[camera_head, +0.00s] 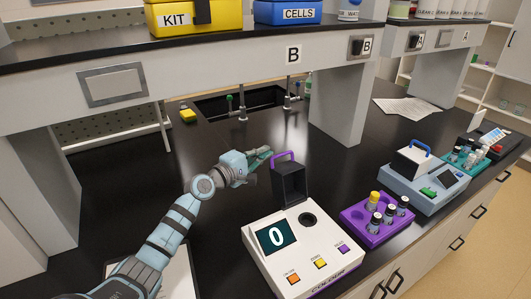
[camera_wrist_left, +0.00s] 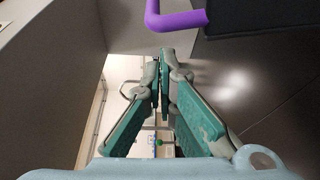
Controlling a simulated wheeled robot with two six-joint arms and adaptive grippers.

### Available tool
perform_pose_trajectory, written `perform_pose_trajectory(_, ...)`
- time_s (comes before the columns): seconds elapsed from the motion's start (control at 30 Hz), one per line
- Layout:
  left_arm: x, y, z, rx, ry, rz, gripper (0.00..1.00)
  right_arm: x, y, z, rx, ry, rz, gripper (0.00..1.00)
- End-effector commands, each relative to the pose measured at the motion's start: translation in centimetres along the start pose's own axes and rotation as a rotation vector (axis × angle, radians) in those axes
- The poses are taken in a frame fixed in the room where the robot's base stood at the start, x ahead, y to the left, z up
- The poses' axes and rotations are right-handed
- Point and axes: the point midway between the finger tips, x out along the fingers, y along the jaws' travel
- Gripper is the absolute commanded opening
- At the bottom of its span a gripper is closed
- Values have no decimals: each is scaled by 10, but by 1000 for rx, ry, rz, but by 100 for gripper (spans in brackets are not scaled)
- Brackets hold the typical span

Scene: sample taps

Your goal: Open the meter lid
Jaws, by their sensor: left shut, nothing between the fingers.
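The white meter (camera_head: 300,262) stands on the black bench with its display reading 0. Its dark lid (camera_head: 290,185) stands upright at the back of the meter, and the round well (camera_head: 307,219) in front of it is uncovered. The lid's purple handle (camera_head: 282,155) is at its top. My left gripper (camera_head: 268,153) is just left of the handle, shut and empty. In the left wrist view the closed fingers (camera_wrist_left: 158,60) are below the purple handle (camera_wrist_left: 176,20), with the dark lid (camera_wrist_left: 262,16) at upper right. Contact with the handle cannot be told. My right gripper is not in view.
A purple rack (camera_head: 372,232) with several vials stands right of the meter. Beyond it is a grey-blue device (camera_head: 420,190) with a blue-handled lid. A shelf (camera_head: 210,85) crosses behind, with a sink (camera_head: 240,102) beneath. Bare bench lies between sink and meter.

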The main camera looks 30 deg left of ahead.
Motion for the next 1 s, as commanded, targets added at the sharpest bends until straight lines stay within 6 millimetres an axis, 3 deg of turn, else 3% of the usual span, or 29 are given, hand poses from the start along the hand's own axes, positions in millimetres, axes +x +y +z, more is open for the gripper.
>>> perform_pose_trajectory(0.03,-3,12,8,2,-1,3,0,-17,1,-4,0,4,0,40)
perform_pose_trajectory(0.13,-6,11,16,3,1,4,0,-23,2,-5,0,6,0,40)
perform_pose_trajectory(0.67,-9,8,21,13,3,9,0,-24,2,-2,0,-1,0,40)
perform_pose_trajectory(1.0,-16,20,41,154,2,58,0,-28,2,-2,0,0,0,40)
